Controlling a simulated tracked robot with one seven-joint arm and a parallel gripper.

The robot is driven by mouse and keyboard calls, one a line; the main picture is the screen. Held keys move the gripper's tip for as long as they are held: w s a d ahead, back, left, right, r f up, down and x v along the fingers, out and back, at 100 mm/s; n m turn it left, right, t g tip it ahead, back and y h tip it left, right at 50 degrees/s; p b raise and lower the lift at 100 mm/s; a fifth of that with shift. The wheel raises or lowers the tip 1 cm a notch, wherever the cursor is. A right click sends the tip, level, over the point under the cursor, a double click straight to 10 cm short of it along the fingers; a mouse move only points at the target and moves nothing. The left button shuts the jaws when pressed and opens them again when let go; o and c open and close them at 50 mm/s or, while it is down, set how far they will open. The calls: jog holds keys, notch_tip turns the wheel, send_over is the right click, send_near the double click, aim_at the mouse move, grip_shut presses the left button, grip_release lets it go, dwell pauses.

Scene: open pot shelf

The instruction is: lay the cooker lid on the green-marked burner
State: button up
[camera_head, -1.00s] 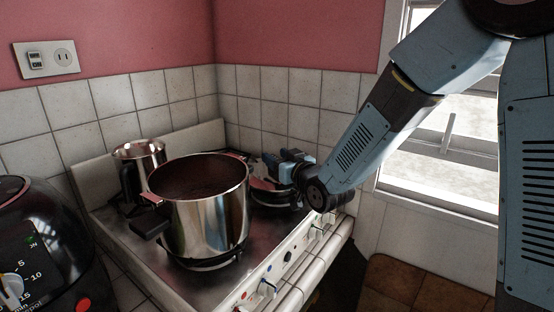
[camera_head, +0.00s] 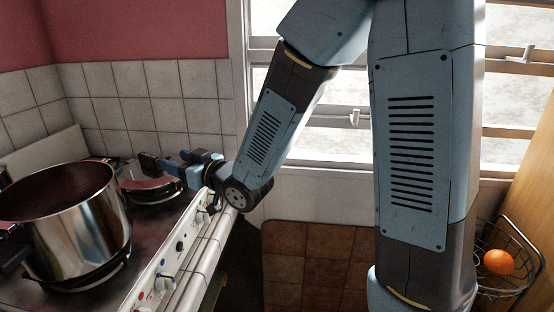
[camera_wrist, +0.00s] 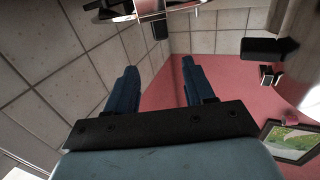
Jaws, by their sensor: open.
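A round, shiny lid-like thing with a pinkish sheen (camera_head: 143,182) rests on the back right burner of the stove, partly hidden by my gripper; I take it to be the cooker lid. My gripper (camera_head: 160,164) is just above its right side in the head view; I cannot tell whether they touch. In the wrist view my gripper (camera_wrist: 160,80) has its two blue fingers wide apart, with only wall visible between them. No green mark shows on any burner.
Knobs (camera_head: 180,246) line the stove's front edge. A window is behind my arm. A wire basket (camera_head: 512,262) with an orange (camera_head: 498,262) is at the far right.

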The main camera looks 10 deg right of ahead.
jog(key=s+d+r+m+g+h, duration=0.1)
jog(key=d+r+m+h, duration=0.3)
jog(key=d, duration=0.7)
jog(key=s+d+m+h, duration=0.1)
jog(key=d+h, duration=0.5)
jog(key=d, duration=0.5)
jog(key=s+d+m+g+h, duration=0.1)
jog(key=s+d+m+g, duration=0.1)
jog(key=s+d, duration=0.3)
jog(key=s+d+r+m+g+h, duration=0.1)
jog(key=s+d, duration=0.5)
jog(key=s, duration=0.8)
jog(key=m+g+h, duration=0.1)
jog(key=g, duration=0.1)
jog(key=shift+r+g, duration=0.3)
jog(key=shift+s, duration=0.15)
jog(key=shift+c, duration=0.4)
jog(key=shift+c, duration=0.6)
